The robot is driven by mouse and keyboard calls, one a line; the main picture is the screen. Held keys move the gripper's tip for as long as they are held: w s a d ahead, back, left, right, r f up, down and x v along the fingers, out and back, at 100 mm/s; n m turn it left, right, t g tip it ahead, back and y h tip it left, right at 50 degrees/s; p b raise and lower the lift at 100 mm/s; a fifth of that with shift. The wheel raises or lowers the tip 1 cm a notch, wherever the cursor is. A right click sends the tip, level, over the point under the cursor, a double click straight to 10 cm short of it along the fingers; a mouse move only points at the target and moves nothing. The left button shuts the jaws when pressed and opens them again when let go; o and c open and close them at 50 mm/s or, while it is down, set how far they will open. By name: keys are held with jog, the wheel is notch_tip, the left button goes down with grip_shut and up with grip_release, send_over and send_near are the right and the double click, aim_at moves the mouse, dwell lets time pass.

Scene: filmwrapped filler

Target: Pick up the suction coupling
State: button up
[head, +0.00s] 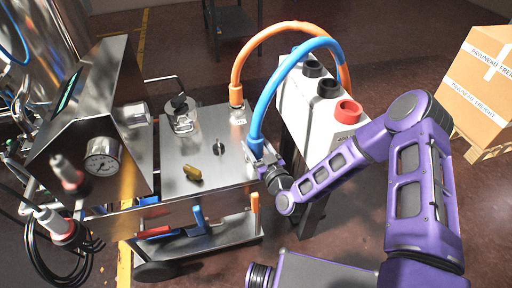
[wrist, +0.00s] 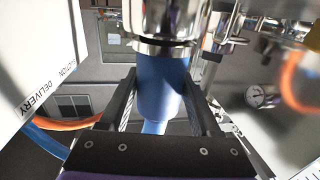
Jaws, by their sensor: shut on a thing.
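The coupling shows in the wrist view as a shiny metal collar (wrist: 168,22) on the end of a thick blue hose (wrist: 160,85). My gripper (wrist: 160,100) has its two dark fingers on either side of the blue hose end, shut on it just behind the collar. In the head view the blue hose (head: 256,105) arches from the white unit down to the right edge of the steel table, where my gripper (head: 266,165) meets it. The coupling's lower end is mostly hidden by my gripper there. I cannot tell whether it still sits on a fitting.
An orange hose (head: 238,72) stands in a fitting on the steel table (head: 205,130). A brass piece (head: 192,174) and a steel canister (head: 181,122) are on the table. The white unit (head: 307,105) with black and red caps is close to my arm. Cardboard boxes (head: 482,85) stand right.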

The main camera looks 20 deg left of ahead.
jog(key=shift+w, duration=0.1)
grip_shut()
jog(key=shift+r, duration=0.2)
